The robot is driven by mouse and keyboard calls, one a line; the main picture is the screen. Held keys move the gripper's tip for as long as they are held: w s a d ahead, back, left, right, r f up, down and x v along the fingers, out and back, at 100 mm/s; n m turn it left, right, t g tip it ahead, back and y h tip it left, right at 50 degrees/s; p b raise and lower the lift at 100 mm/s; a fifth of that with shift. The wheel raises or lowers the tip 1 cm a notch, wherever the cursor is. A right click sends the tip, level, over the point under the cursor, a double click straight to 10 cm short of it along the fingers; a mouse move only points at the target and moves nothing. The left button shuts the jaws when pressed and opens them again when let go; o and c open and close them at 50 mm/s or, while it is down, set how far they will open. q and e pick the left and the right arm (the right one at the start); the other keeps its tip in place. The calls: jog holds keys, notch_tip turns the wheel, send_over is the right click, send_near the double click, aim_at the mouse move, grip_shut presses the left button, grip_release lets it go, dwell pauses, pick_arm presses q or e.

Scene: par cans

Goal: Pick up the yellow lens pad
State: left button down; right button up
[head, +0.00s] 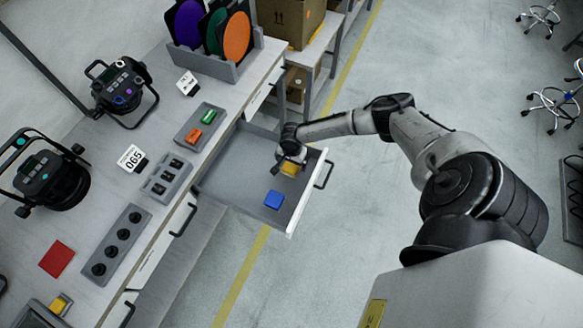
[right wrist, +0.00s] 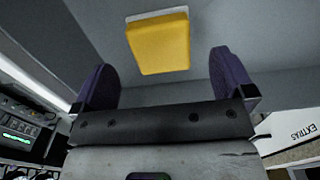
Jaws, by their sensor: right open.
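The yellow lens pad (head: 289,169) lies in the open drawer (head: 235,180), near its right end. My right gripper (head: 288,158) is above the drawer, just over the pad, and hides part of it in the head view. In the right wrist view the yellow pad (right wrist: 158,42) shows a pale edge and sits beyond and between the two purple-grey fingertips (right wrist: 160,80). The fingers are apart, with nothing between them, so my right gripper is open. My left gripper is not in view.
A blue pad (head: 274,200) lies in the same drawer. The drawer's front (head: 306,195) and handle stick out into the aisle. The bench above carries two lamps, a red pad (head: 57,259), a grey tray with green and orange pieces (head: 200,127), and a rack of coloured discs (head: 215,55).

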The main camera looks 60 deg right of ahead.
aim_at(291, 165)
notch_tip(291, 165, down, 4)
jog(key=shift+f+b, duration=0.1)
jog(key=shift+b, duration=0.45)
jog(key=shift+w, duration=0.1)
jog(key=shift+c, duration=0.4)
jog(key=c, duration=1)
jog(key=shift+o, duration=0.2)
notch_tip(291, 165, up, 9)
jog(key=p, duration=0.2)
jog(key=shift+f+p, duration=0.1)
jog(key=shift+p, duration=0.25)
jog(key=shift+r, duration=0.7)
